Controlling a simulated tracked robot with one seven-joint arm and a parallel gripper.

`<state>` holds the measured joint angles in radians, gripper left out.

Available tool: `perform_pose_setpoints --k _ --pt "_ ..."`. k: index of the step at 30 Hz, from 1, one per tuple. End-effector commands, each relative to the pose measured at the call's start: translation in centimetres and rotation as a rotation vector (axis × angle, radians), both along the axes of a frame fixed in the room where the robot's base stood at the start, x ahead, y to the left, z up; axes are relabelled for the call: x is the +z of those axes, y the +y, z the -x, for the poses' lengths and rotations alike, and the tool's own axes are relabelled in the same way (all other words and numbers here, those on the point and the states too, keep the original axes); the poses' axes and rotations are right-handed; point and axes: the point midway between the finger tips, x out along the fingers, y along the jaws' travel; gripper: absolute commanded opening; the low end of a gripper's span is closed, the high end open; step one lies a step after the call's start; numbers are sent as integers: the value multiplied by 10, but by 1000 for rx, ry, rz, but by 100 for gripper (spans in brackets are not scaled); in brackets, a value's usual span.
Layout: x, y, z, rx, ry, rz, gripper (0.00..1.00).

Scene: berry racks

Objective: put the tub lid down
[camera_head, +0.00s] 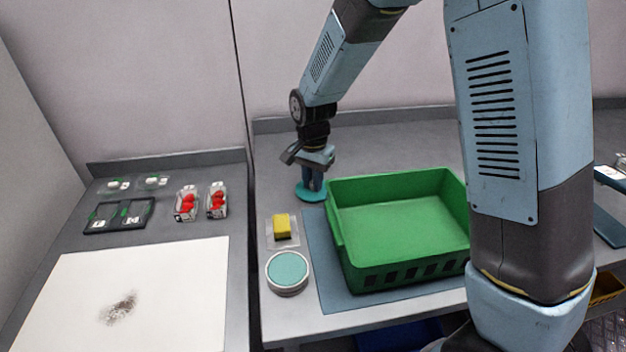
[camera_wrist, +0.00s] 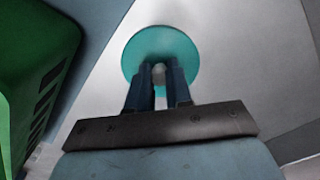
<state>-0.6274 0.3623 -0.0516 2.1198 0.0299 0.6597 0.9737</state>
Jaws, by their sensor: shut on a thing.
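The teal round tub lid (camera_head: 312,196) is at the back left of the right-hand table in the head view, just behind the green crate's left corner. My gripper (camera_head: 313,184) points down over its middle and is shut on its small pale knob. In the wrist view the lid (camera_wrist: 160,47) is a full teal disc, with my gripper's (camera_wrist: 159,75) two fingers closed around the knob. The lid is at or close to the table surface; I cannot tell whether it touches. A round tub (camera_head: 287,273) with a teal top and pale rim stands at the table's front left.
The empty green crate (camera_head: 397,226) stands on a blue-grey mat (camera_head: 318,262) right of the lid. A yellow sponge (camera_head: 282,226) lies in a clear tray in front of the lid. Two punnets of red berries (camera_head: 187,203) stand on the left table. Bare table (camera_head: 375,142) extends behind the crate.

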Motion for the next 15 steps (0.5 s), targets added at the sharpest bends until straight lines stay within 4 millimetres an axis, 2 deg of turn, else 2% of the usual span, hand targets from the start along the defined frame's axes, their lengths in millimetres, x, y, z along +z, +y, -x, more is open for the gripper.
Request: perform_pose_setpoints --k 1,2,9,15 --pt "-1 0 0 0 1 1 0" --pt "-2 0 0 0 0 0 20" --pt "-1 0 0 0 0 0 44" --pt "-1 0 0 0 0 0 45"
